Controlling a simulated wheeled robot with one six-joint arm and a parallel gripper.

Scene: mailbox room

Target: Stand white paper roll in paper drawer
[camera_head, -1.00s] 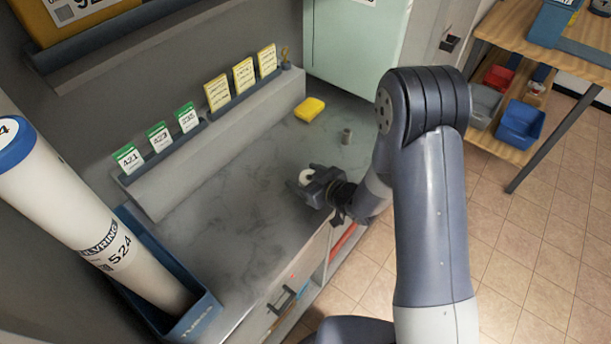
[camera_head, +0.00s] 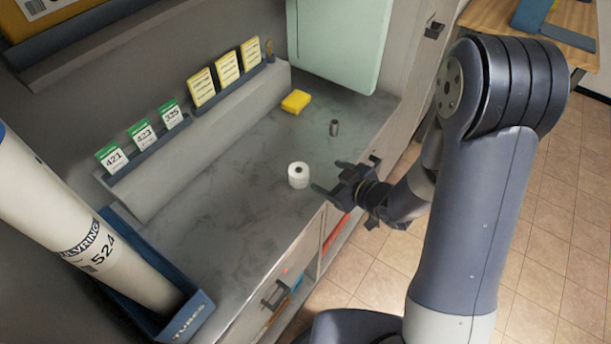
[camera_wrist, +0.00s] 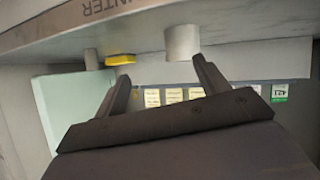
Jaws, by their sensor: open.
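The white paper roll (camera_head: 298,175) stands upright on the grey counter, with its dark core hole facing up. It also shows in the wrist view (camera_wrist: 182,42), just beyond the fingertips. My gripper (camera_head: 328,178) is open and empty at the counter's front edge, to the right of the roll and apart from it. Its two dark spread fingers show in the wrist view (camera_wrist: 161,70). Below the counter edge is a front with a dark handle (camera_head: 274,293); I cannot tell whether it is the paper drawer. No drawer interior is clearly visible.
A yellow block (camera_head: 296,102) and a small grey cylinder (camera_head: 334,128) are farther back on the counter (camera_head: 225,210). A card ledge (camera_head: 215,125) runs along the wall. A blue tube holder (camera_head: 190,315) with a large tube stands at the left. Tiled floor lies right.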

